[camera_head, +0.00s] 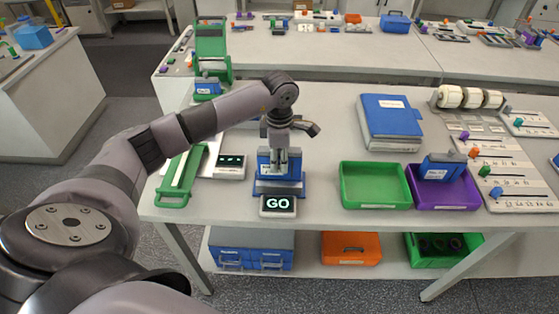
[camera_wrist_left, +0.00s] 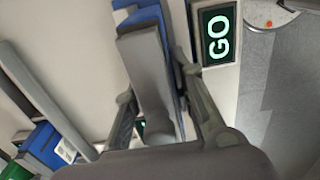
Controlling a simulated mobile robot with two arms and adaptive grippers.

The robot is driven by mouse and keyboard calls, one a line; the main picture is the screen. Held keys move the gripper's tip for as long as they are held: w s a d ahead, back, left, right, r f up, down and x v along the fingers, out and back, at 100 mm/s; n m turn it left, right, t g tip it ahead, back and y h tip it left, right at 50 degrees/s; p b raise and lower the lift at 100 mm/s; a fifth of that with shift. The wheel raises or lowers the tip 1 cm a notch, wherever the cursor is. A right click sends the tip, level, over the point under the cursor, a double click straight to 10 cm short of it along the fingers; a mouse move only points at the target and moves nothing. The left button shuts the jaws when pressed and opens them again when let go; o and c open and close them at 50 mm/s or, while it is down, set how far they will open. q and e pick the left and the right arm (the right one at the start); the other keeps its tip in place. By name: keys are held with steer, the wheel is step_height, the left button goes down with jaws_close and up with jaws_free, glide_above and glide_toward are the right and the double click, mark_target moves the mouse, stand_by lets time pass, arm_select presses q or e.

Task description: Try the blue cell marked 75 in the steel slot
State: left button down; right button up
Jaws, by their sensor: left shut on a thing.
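My left gripper (camera_head: 281,166) points down at a blue stand (camera_head: 263,188) near the table's front edge. It is shut on a blue cell, mostly hidden by the fingers and the stand. In the left wrist view the fingers (camera_wrist_left: 165,118) close around a grey and blue body (camera_wrist_left: 145,65); I cannot read its mark or tell how deep it sits. A display (camera_head: 278,205) in front of the stand shows GO; it also shows in the left wrist view (camera_wrist_left: 218,36). My right gripper is not in view.
A green tray (camera_head: 375,204) is empty to the right. Beside it a purple tray (camera_head: 470,205) holds another blue cell (camera_head: 440,167). A blue binder (camera_head: 390,115) lies behind them. A green-handled device (camera_head: 180,183) stands left, with one more blue cell (camera_head: 207,87) behind.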

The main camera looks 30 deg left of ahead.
arm_select(q)
steer(key=shift+r+p, duration=1.45)
steer(key=shift+r, duration=1.4)
